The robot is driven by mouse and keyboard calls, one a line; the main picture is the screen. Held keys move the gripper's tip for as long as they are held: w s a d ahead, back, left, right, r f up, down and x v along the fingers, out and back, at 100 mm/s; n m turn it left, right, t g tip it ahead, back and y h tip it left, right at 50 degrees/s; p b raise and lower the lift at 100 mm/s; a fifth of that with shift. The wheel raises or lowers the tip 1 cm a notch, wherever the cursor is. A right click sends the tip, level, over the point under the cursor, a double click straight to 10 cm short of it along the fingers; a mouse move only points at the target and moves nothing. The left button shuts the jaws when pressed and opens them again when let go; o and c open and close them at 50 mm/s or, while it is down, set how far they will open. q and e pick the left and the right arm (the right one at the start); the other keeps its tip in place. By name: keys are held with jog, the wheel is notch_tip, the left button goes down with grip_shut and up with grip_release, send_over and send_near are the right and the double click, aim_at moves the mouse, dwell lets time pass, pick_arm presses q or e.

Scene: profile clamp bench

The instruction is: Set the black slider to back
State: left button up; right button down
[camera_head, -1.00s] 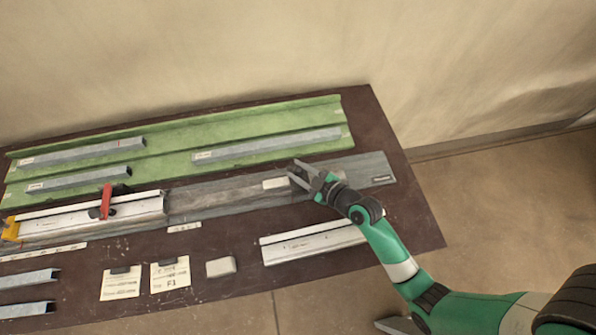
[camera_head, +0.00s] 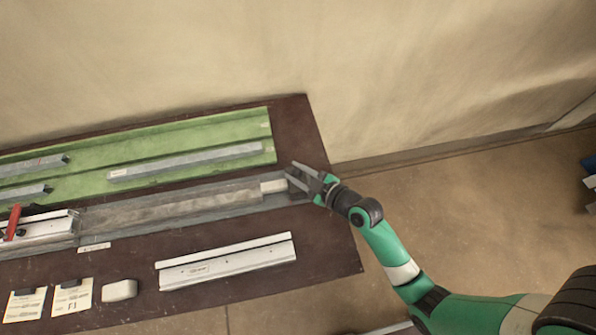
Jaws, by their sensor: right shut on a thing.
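My right gripper (camera_head: 292,175) is at the right end of the long grey rail (camera_head: 140,222). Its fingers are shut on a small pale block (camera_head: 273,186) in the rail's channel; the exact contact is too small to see. A small dark patch (camera_head: 298,195) shows on the rail just below the gripper. I cannot make out a black slider for certain. A red lever clamp (camera_head: 14,222) with a dark part beside it stands on the silver profile (camera_head: 45,230) at the left edge. My left gripper is not in view.
A green tray (camera_head: 200,143) with grey bars (camera_head: 190,160) lies behind the rail. A silver profile (camera_head: 228,262), a white block (camera_head: 119,290) and two cards (camera_head: 73,297) with black tabs lie in front. The brown bench (camera_head: 330,255) ends at the right, with open floor beyond.

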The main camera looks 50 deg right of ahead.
jog(key=shift+d, duration=0.1)
jog(key=c, duration=1)
grip_release()
jog(key=o, duration=0.5)
jog(key=shift+s+d, duration=0.15)
jog(key=shift+s, duration=0.05)
jog(key=p+v, duration=0.1)
jog(key=v, duration=1)
jog(key=shift+s+r, duration=0.15)
jog(key=shift+s, duration=0.1)
